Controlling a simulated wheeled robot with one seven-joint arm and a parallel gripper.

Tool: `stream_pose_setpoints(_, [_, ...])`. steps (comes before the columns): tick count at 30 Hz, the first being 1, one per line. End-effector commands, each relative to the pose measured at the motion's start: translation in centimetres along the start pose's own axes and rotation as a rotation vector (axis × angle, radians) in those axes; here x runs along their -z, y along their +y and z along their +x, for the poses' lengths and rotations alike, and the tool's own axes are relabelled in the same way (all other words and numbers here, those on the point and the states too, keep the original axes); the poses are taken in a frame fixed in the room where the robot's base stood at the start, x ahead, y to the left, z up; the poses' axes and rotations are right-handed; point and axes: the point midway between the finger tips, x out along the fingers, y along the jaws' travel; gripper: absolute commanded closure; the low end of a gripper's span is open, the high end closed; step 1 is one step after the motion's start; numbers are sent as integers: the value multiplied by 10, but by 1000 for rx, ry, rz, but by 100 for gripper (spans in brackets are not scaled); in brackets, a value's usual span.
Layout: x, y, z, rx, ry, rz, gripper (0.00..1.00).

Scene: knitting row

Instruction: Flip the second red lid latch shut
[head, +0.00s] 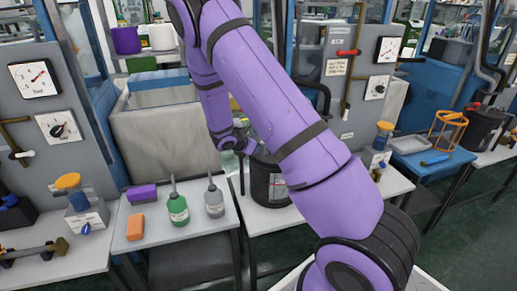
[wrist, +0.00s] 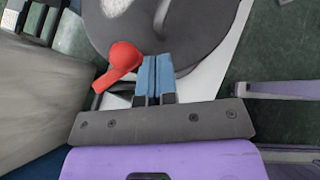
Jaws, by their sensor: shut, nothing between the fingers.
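In the wrist view a red latch (wrist: 122,58) with a rounded end sits at the edge of a dark round lid (wrist: 188,42). My gripper (wrist: 157,62) is shut and empty, its blue fingertips side by side over the lid's edge. The fingers are just right of the red latch; I cannot tell whether they touch it. In the head view the black drum (head: 266,180) stands on a white table, partly behind my arm, and its latch is hidden. Another black drum (head: 482,130) at the far right carries a red latch (head: 474,106).
A grey tank (head: 165,140) stands behind. An orange wire holder (head: 447,130) is at right.

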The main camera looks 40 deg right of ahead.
Motion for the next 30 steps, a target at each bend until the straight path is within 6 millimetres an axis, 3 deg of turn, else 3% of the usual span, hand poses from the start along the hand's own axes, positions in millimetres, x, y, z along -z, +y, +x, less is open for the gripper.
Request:
stream_pose_setpoints(18, [-19, -60, -65, 11, -3, 4, 100])
stream_pose_setpoints(30, [-21, -68, -73, 13, -4, 3, 100])
